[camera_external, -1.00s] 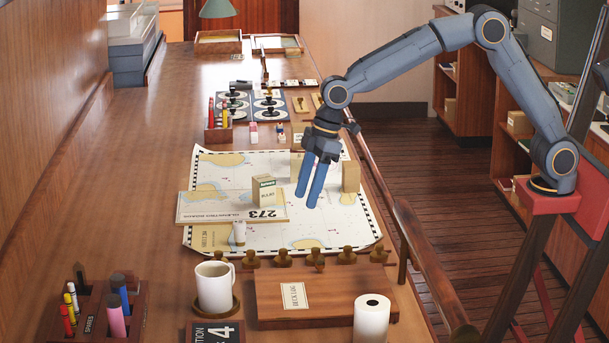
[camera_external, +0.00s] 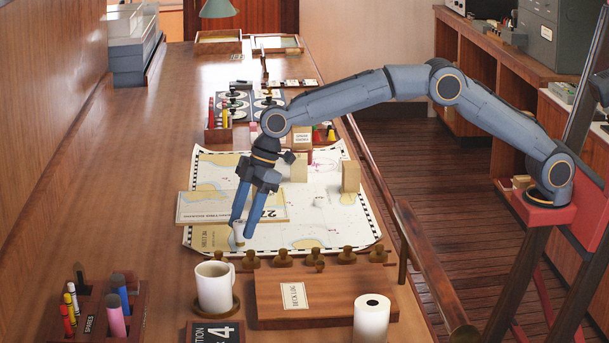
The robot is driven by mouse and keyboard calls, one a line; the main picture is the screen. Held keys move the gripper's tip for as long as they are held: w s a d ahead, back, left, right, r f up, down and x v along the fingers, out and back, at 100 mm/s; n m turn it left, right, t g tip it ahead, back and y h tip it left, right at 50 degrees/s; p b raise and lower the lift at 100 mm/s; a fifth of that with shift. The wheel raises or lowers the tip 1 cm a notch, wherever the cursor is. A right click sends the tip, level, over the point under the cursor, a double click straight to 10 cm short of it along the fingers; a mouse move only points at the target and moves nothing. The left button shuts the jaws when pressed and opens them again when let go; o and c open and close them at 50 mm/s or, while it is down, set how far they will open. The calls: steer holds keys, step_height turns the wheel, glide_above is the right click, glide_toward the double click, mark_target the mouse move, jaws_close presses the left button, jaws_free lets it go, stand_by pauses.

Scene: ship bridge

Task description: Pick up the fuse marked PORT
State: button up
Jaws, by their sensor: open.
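No marking reading PORT is legible in this view. A small pale upright cylinder with a tan base (camera_external: 240,241), possibly a fuse, stands at the front left of the chart. My gripper (camera_external: 243,228) is open, pointing down with its fingers around or just in front of this cylinder; contact cannot be told. The fingers hide most of the cylinder. Several coloured cylinders, including a pink one (camera_external: 116,320) and a blue one (camera_external: 120,292), stand in a wooden rack marked SPARES (camera_external: 88,325) at the front left.
The chart (camera_external: 310,225) bears a booklet (camera_external: 205,207) and upright tan blocks (camera_external: 350,177). A mug (camera_external: 213,286), a deck log box (camera_external: 345,295), a white roll (camera_external: 371,318) and several brass knobs (camera_external: 347,255) stand in front. The table's left side is largely clear.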

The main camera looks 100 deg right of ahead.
steer(key=shift+x, duration=1.35)
steer(key=c, duration=1.1)
steer(key=shift+r, duration=0.1)
